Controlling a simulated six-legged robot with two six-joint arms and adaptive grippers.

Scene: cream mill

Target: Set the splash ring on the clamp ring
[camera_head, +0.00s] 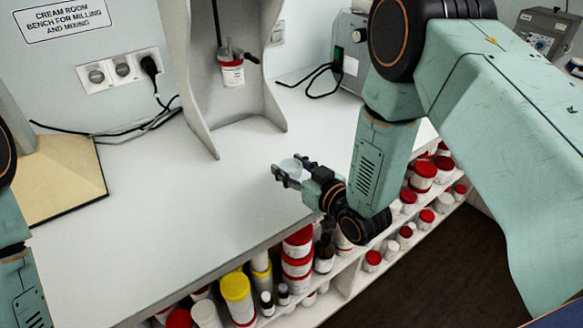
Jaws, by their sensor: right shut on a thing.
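My right gripper (287,170) is over the front part of the bench, shut on a small, pale, see-through piece (293,164) that looks like the splash ring. It is held above the worktop, apart from the stand. A red and white jar (232,74) hangs in the grey stand (196,75) at the back, with a thin shaft coming down from above. A grey fitting (229,54) sits around the jar's top; I cannot tell if this is the clamp ring. My left arm shows at the left edge, but its gripper is outside the view.
The white worktop (150,235) is mostly clear. A yellowish board (60,178) lies at the left. A grey device (350,60) with a black cable stands at the back right. Shelves below the front edge hold several tubs (237,290) and bottles.

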